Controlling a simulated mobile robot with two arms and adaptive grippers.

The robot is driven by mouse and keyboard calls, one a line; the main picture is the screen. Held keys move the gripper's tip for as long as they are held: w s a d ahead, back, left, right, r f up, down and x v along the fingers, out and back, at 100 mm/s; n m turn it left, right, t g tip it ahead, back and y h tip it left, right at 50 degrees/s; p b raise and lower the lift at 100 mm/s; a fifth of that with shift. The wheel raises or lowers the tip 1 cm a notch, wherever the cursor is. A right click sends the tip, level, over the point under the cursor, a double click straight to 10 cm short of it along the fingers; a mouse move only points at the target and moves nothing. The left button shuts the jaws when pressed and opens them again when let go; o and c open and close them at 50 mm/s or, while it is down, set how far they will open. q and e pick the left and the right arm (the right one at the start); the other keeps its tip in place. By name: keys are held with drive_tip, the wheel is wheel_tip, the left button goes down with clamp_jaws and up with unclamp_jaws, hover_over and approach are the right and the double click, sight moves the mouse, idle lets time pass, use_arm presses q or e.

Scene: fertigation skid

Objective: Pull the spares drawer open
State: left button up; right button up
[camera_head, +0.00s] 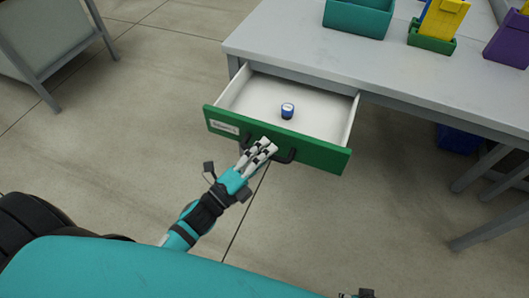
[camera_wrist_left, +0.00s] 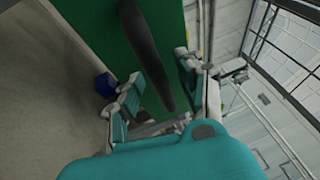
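The spares drawer stands pulled out from under the grey bench. Its green front (camera_head: 318,156) carries a white label at the left and a dark bar handle (camera_head: 284,157). My left gripper (camera_head: 266,146) is at the middle of the handle. In the left wrist view, the dark handle (camera_wrist_left: 148,45) runs between its two fingers (camera_wrist_left: 163,86), with gaps visible beside it, so the gripper looks open around it. A blue and white round item (camera_head: 287,111) sits in the white drawer interior. My right gripper's fingers do not show.
On the bench (camera_head: 300,48) stand a teal bin (camera_head: 358,18), a green holder (camera_head: 432,42) with yellow items and a purple bin (camera_head: 508,42). A blue bin (camera_head: 458,139) is underneath. The floor before the drawer is clear. Another table (camera_head: 50,40) stands at left.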

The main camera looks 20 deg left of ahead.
use_arm(q)
drive_tip(key=v, duration=1.2)
drive_tip(key=shift+f, duration=0.1)
drive_tip(key=a+f+n+g+y, duration=0.2)
drive_tip(key=f+n+g+y, duration=0.25)
drive_tip(key=f+n, duration=0.6)
drive_tip(key=a+f+n+g+y, duration=0.2)
drive_tip(key=f+n+g+y, duration=0.4)
drive_tip(key=f, duration=0.7)
drive_tip(key=s+d+f+n+g+h, duration=0.2)
drive_tip(key=s+d+f+n+g, duration=0.25)
drive_tip(key=s+f, duration=0.3)
drive_tip(key=s+a+g+p, duration=0.1)
drive_tip(key=s+a+p, duration=0.1)
drive_tip(key=s+p, duration=0.6)
drive_tip(key=s+a+f+g+p, duration=0.1)
drive_tip(key=s+a+p, duration=0.1)
drive_tip(key=s+p, duration=0.6)
drive_tip(key=shift+s+f+p, duration=0.2)
drive_tip(key=shift+s+p, duration=0.1)
drive_tip(key=shift+s, duration=0.85)
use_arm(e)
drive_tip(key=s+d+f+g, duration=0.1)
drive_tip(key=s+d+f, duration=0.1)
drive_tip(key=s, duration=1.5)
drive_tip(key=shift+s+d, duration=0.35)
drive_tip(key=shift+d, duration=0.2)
